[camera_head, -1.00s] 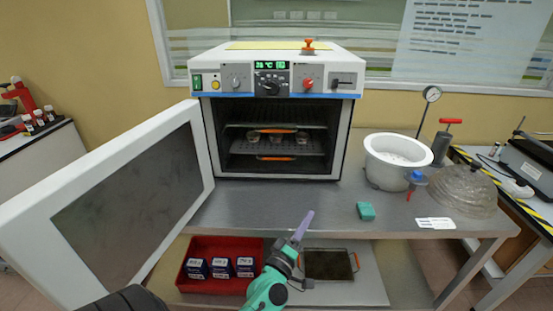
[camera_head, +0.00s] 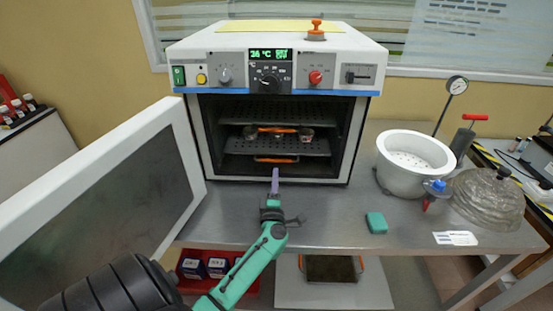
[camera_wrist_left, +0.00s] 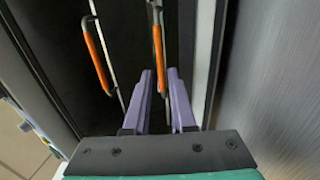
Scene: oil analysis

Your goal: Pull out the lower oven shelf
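The lower oven shelf (camera_head: 235,147) is a dark perforated plate inside the open oven, with an orange handle (camera_head: 276,159) at its front edge. Small round containers (camera_head: 306,134) stand on it. My left gripper (camera_head: 275,172) is just in front of and below this handle, pointing into the oven. In the left wrist view the purple fingers (camera_wrist_left: 160,72) are apart. The lower handle (camera_wrist_left: 157,45) lines up with the gap between them; I cannot tell if they touch it. The upper shelf's handle (camera_wrist_left: 97,55) is to the left there. My right gripper is not in view.
The oven door (camera_head: 110,195) stands open at the left, beside my left arm. A white pot (camera_head: 412,168), a glass lid (camera_head: 488,195) and a teal block (camera_head: 376,222) are on the table to the right. The tabletop before the oven is mostly clear.

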